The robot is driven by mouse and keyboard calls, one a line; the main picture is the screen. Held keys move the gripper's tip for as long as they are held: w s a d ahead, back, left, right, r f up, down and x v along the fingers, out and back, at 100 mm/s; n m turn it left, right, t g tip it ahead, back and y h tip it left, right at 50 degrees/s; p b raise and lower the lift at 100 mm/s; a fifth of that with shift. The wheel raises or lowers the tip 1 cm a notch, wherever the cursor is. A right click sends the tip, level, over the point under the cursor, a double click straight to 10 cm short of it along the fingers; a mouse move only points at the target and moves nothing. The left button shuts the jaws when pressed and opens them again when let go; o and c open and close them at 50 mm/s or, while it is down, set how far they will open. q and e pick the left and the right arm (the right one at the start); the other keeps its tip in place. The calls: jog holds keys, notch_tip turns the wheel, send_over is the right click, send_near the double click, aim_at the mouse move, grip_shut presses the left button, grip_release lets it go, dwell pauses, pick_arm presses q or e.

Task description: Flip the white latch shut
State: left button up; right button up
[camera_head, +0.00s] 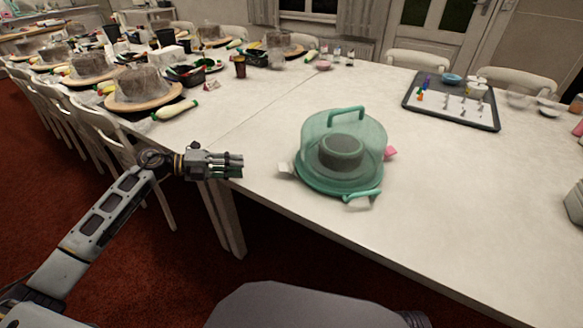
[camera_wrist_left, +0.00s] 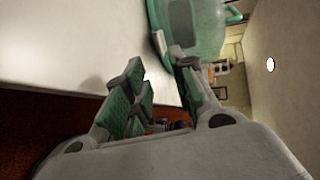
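The cake carrier has a clear teal dome (camera_head: 343,135) with a handle on top and a dark round cake inside. Its white latch (camera_head: 286,168) sticks outward from the left of the teal base (camera_head: 335,188), looking unfastened. A pink latch (camera_head: 390,153) sticks out on the right. My left gripper (camera_head: 239,166) is over the table's near edge, left of the white latch, apart from it and empty. In the left wrist view its fingers (camera_wrist_left: 156,72) are spread, with the carrier (camera_wrist_left: 205,25) beyond them; the white latch is not clear there. My right gripper is not in view.
The white table (camera_head: 420,220) is clear around the carrier. A dark tray (camera_head: 455,103) with small items lies at the back right. Several cakes on wooden turntables (camera_head: 143,103) stand at the left, with a piping bag (camera_head: 175,110) nearby. White chairs line the table.

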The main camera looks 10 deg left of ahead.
aim_at(279, 167)
pick_arm(q)
jog(key=shift+d, duration=0.2)
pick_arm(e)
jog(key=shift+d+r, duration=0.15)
pick_arm(q)
jog(key=shift+a, duration=0.1)
jog(key=shift+w+d, duration=0.1)
jog(key=shift+d, duration=0.1)
jog(key=b+x, duration=0.2)
jog(key=x, duration=1)
jog(key=shift+w+d+f, duration=0.1)
jog(key=shift+d, duration=0.05)
jog(key=shift+w+d+f, duration=0.1)
jog(key=shift+w+d, duration=0.1)
jog(key=shift+d, duration=0.25)
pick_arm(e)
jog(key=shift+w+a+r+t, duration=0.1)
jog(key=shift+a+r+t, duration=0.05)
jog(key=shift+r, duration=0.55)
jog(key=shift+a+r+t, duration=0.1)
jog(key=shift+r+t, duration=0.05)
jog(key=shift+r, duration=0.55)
